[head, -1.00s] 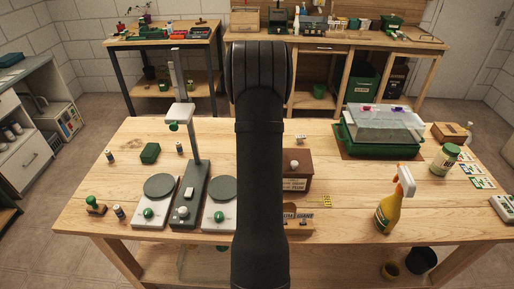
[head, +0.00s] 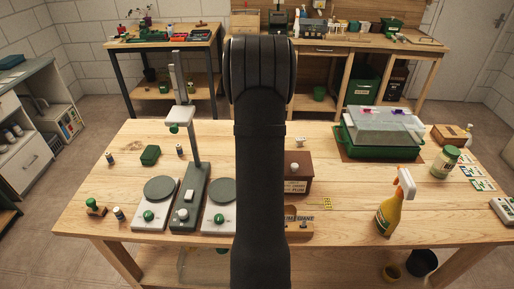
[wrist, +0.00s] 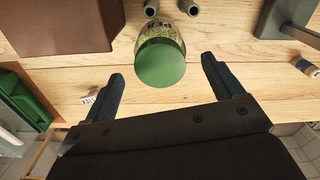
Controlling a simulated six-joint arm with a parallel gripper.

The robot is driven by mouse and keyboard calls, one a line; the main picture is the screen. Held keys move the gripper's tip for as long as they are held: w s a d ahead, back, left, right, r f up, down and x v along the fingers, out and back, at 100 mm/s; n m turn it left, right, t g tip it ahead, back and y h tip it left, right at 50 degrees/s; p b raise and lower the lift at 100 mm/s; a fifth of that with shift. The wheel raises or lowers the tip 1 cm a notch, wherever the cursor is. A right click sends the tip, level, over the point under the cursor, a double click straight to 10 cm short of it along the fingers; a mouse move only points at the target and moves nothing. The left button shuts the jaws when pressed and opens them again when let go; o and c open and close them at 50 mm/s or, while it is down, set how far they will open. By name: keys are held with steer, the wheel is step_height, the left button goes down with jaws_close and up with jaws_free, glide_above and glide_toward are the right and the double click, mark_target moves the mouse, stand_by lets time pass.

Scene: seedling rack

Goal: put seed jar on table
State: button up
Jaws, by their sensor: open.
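A clear jar with a green lid (wrist: 160,63) and seed-like contents is in the wrist view, over the wooden table. In the head view my own arm hides this spot. My gripper (wrist: 163,66) is open and empty, its two dark fingers spread on either side of the lid and a little short of it. I cannot tell how high the gripper is above the table. A second green-lidded jar (head: 445,162), pale and labelled, stands on the wooden table (head: 360,175) at the right in the head view. The gripper is hidden in the head view.
A brown box (head: 298,187) stands just right of my arm. A dark stand (head: 190,197) with round plates is at the left. A yellow spray bottle (head: 390,217) and a green tray with clear cover (head: 380,150) are at the right. Bare wood lies between these.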

step_height(320, 180, up, 5)
steer(key=shift+r, duration=0.35)
steer(key=shift+c, duration=0.5)
steer(key=shift+r, duration=0.15)
steer(key=c, duration=0.3)
steer(key=shift+r, duration=0.1)
steer(key=shift+c, duration=0.2)
